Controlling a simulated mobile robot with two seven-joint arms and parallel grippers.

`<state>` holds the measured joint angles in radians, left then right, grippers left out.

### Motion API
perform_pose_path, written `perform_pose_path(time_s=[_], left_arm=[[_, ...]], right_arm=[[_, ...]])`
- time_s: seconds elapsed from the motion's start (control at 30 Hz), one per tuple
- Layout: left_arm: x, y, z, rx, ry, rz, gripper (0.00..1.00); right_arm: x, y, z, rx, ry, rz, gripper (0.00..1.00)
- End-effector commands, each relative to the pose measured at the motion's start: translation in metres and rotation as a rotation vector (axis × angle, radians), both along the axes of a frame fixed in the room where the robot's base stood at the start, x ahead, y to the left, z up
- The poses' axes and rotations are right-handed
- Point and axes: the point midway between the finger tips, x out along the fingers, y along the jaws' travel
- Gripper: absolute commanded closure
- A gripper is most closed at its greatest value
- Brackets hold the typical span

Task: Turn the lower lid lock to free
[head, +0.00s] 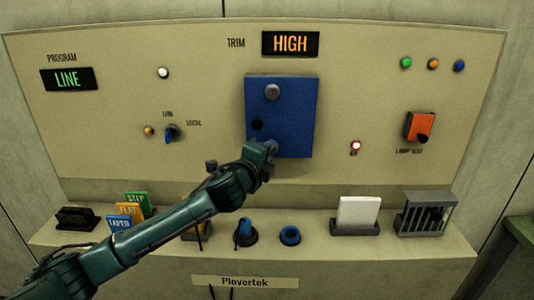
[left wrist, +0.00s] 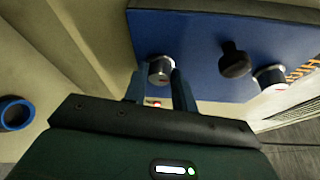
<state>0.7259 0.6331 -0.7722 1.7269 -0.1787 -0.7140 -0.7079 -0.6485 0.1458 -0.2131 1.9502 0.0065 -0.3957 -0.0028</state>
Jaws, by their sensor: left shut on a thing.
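The blue lid (head: 292,120) is closed flat on the panel; it also shows in the left wrist view (left wrist: 195,35). The lower lid lock (left wrist: 161,68), a small silver round knob, sits between the fingers of my left gripper (left wrist: 158,84), which is shut on it. In the head view my left gripper (head: 268,148) covers this lock at the lid's lower edge. The upper lid lock (head: 272,91) is a silver knob with a reddish mark. It shows at right in the left wrist view (left wrist: 270,79). The lower lock's pointing direction is unclear. My right gripper is out of view.
A black knob (head: 256,124) stands out from the lid between the locks. A blue-handled switch (head: 171,133) is left of the lid, an orange lamp-test switch (head: 420,127) right. The ledge below holds coloured cards (head: 128,209), a blue ring (head: 290,235) and a white card (head: 358,212).

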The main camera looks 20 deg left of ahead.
Motion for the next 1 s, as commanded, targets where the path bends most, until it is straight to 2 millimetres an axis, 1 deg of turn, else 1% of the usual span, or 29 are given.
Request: perform_pose_path(time_s=[0.07,0.1,0.37,0.6,0.73,0.87,1.0], left_arm=[[0.0,0.0,0.0,0.002,0.0,0.001,0.96],[0.0,0.0,0.0,0.002,0.0,0.001,0.73],[0.0,0.0,0.0,0.0,-0.001,0.0,0.51],[-0.001,0.0,0.0,0.0,-0.001,0.0,0.51],[-0.008,0.001,-0.001,-0.001,0.0,0.0,0.51],[-0.026,0.003,0.0,0.0,0.0,-0.001,0.51],[-0.056,0.006,0.002,0.002,-0.001,-0.001,0.51]], right_arm=[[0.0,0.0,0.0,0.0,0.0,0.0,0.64],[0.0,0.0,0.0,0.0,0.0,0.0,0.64],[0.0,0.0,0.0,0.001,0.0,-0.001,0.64],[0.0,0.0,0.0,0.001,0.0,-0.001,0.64],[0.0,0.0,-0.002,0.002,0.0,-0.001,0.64],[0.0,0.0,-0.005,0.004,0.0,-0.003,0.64],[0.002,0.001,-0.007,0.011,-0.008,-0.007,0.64]])
